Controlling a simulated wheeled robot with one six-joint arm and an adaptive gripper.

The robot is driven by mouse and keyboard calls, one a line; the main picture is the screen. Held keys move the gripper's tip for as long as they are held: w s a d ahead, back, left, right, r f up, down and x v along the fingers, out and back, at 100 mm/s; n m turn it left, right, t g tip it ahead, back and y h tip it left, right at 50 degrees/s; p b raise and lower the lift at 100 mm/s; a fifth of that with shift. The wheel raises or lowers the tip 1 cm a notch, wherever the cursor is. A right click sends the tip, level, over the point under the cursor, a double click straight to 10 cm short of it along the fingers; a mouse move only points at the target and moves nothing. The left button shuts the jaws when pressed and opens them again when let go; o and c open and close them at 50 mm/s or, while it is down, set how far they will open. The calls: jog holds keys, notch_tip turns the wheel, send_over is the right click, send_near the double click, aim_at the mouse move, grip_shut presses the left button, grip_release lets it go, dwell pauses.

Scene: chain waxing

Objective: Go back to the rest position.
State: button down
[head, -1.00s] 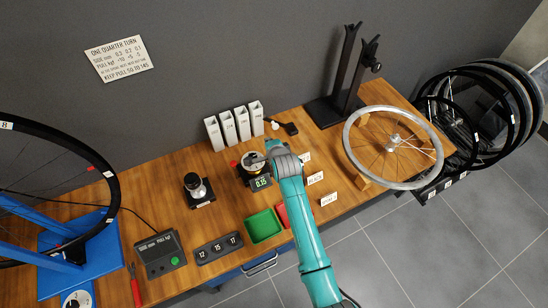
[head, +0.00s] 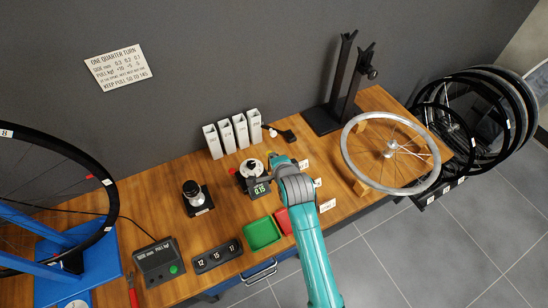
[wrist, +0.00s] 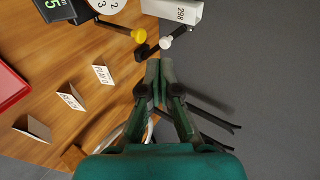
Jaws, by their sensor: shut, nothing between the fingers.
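My arm reaches in from the bottom of the head view, and its rounded teal and grey wrist (head: 294,184) is just right of the dial gauge (head: 252,167). The arm hides most of my gripper in that view. In the wrist view my gripper (wrist: 159,72) is shut and empty, its fingers together. The fingertips are close to a black piece with a white knob (wrist: 166,42) in the picture; I cannot tell the gap. The dial gauge (wrist: 107,5) and its green 0.15 display (wrist: 55,7) are at the upper left there.
White boxes (head: 225,135) stand along the wall behind the gauge. A green tray (head: 262,233) and red tray (head: 283,220) lie in front. A silver wheel (head: 432,178) and black fork stand (head: 322,120) are to the right. A blue truing stand (head: 95,262) is at left.

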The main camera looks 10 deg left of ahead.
dwell(0.4)
jog(key=s+d+f+n+t+h, duration=0.1)
jog(key=s+d+f+n, duration=0.2)
jog(key=s+d, duration=0.8)
jog(key=s+d+f+n+t+h, duration=0.1)
jog(key=s+d+f+n+t, duration=0.2)
jog(key=s+d, duration=0.8)
jog(key=s+d+r+n+h, duration=0.1)
jog(key=s+r+n, duration=0.1)
jog(key=s+r, duration=0.3)
jog(key=s+d+r+n, duration=0.1)
jog(key=s+r, duration=0.3)
jog(key=s, duration=0.8)
jog(key=s+d+r+n+h, duration=0.1)
jog(key=s+r+n, duration=0.2)
jog(key=s, duration=0.6)
notch_tip(320, 180, up, 3)
jog(key=shift+s+f+t+h, duration=0.15)
jog(key=shift+s+t+h, duration=0.15)
